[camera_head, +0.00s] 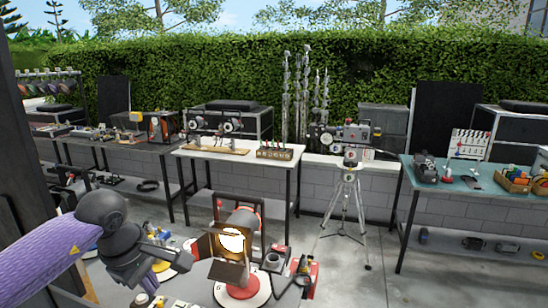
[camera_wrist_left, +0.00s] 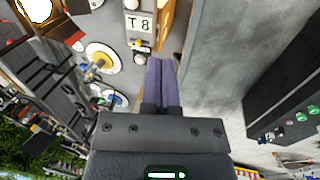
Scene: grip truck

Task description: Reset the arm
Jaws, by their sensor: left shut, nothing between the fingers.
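My left gripper (camera_head: 149,280) reaches in from the left of the head view on a purple arm, with its fingers pointing down over the near table. In the left wrist view its two purple fingers (camera_wrist_left: 161,85) lie together, shut, with nothing between them. The lit lamp (camera_head: 232,243) with open flaps stands to the right of the gripper, apart from it. My right gripper is in neither view.
The near table holds red-and-black gear (camera_head: 300,275) right of the lamp. A T8 card (camera_wrist_left: 139,23) and a yellow-and-white disc (camera_wrist_left: 103,58) lie near the fingers. A camera on a tripod (camera_head: 347,190) stands beyond. Floor (camera_head: 365,270) is clear at right.

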